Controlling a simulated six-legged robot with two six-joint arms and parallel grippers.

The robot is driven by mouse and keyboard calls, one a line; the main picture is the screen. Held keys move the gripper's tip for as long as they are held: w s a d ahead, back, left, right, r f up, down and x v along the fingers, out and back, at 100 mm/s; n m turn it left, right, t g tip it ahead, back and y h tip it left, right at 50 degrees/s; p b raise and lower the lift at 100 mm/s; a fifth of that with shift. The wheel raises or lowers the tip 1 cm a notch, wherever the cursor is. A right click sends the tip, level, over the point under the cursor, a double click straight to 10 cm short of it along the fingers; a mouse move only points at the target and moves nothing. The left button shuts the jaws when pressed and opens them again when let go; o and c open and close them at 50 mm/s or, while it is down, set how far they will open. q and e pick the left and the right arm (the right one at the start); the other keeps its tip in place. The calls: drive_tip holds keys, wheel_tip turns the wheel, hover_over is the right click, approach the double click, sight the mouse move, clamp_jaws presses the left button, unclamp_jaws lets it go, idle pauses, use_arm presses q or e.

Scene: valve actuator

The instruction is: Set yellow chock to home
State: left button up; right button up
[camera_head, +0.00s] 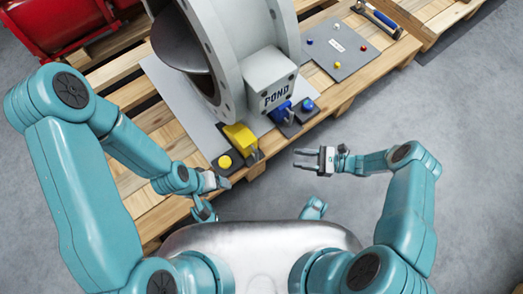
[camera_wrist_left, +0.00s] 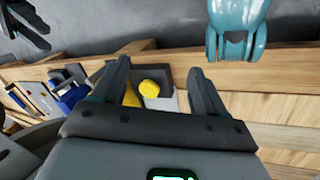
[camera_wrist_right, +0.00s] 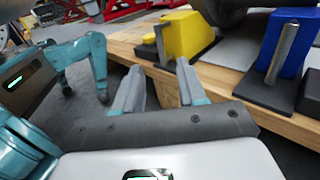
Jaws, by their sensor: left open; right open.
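The yellow chock (camera_head: 240,138) sits at the pallet's front edge by the large flanged valve, beside a dark pad with a yellow button (camera_head: 225,161). In the right wrist view the yellow chock (camera_wrist_right: 187,35) stands just beyond the fingers, with an upright grey handle on its near side. My right gripper (camera_head: 308,160) is open and empty, off the pallet edge, right of and apart from the chock. My left gripper (camera_head: 212,194) is open near the pallet's front edge. In the left wrist view the yellow button (camera_wrist_left: 149,88) shows between its fingers, and the left finger partly hides the chock.
A blue chock (camera_head: 281,112) with a blue button (camera_head: 307,104) sits under the grey POND box (camera_head: 272,88). A grey panel (camera_head: 343,62) with coloured knobs and a blue-handled tool (camera_head: 377,18) lie further back.

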drive_tip(key=w+a+b, duration=0.1)
drive_tip(key=w+a, duration=0.1)
drive_tip(key=a, duration=1.2)
drive_tip(key=shift+b, duration=0.3)
drive_tip(key=shift+s, duration=0.1)
clamp_jaws()
